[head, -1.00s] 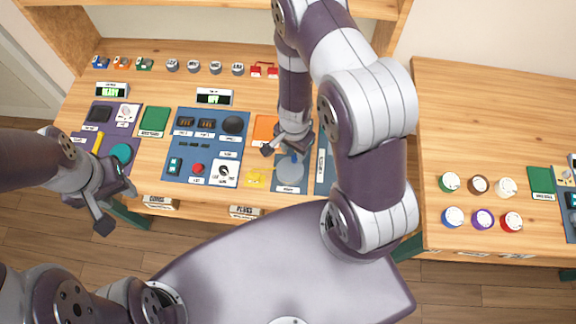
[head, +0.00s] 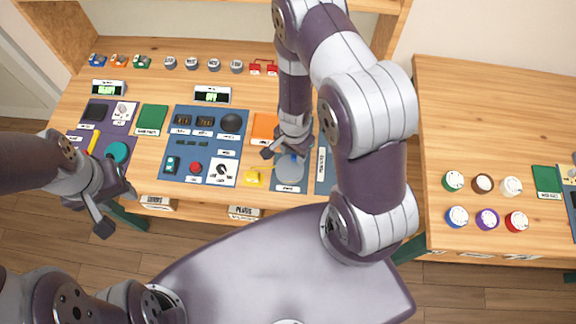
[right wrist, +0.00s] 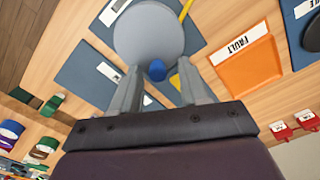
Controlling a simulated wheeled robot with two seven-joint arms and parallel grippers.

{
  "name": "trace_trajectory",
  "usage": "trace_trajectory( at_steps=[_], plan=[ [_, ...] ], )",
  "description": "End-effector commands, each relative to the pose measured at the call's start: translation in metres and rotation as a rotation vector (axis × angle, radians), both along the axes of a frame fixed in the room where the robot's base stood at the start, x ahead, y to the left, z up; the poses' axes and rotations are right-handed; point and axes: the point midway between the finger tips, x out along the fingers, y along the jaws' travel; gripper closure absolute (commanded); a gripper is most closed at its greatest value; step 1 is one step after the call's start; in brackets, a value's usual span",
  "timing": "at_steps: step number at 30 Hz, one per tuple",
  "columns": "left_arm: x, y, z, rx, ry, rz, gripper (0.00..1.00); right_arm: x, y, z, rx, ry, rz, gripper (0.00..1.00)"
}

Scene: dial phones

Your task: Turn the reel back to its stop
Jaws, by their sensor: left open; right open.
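The reel is a grey disc (head: 290,172) on a blue panel at the front of the bench, partly hidden by my right gripper in the head view. It fills the top middle of the right wrist view (right wrist: 148,30). A blue knob (right wrist: 156,70) stands near the disc's edge. My right gripper (right wrist: 158,88) is open, with its fingers on either side of the blue knob; I cannot tell whether they touch it. It also shows over the disc in the head view (head: 285,154). My left gripper (head: 116,213) is open and empty, in front of the bench's left end.
An orange tray labelled FAULT (right wrist: 246,66) lies beside the reel panel. A yellow block (head: 252,176) sits left of the reel. A blue panel with switches and a red button (head: 196,168) is further left. Coloured round pieces (head: 485,218) stand on the right table.

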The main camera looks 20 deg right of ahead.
Motion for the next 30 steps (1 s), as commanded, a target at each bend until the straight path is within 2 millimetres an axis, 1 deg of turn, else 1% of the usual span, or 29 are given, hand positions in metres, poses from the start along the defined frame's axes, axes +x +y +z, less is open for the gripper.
trace_trajectory(
  at_steps=[9,18,23,24,27,30],
  plan=[
    [0.0,0.0,-0.0105,0.0,0.0,0.0,0.57,0.0,0.0,-0.0112,0.0,0.0,0.0,0.55],
    [0.0,0.0,-0.0043,0.0,0.0,0.0,0.57,-0.0001,0.0,-0.0057,0.0,0.0,0.0,0.55],
    [0.0001,0.0,-0.0049,0.0,0.0,0.0,0.57,-0.0001,0.0,-0.0063,0.0,0.0,0.0,0.55],
    [0.0,0.0,-0.0049,0.0,0.0,0.0,0.57,-0.0001,0.0,-0.0063,0.0,0.0,0.0,0.59],
    [0.0,0.0,-0.0049,0.0,0.0,0.0,0.57,-0.0001,0.0,-0.0063,0.0,0.0,0.0,0.89],
    [0.0,0.0,-0.0049,0.0,0.0,0.0,0.57,-0.0001,0.0,-0.0063,0.0,0.0,0.0,0.88]
  ],
)
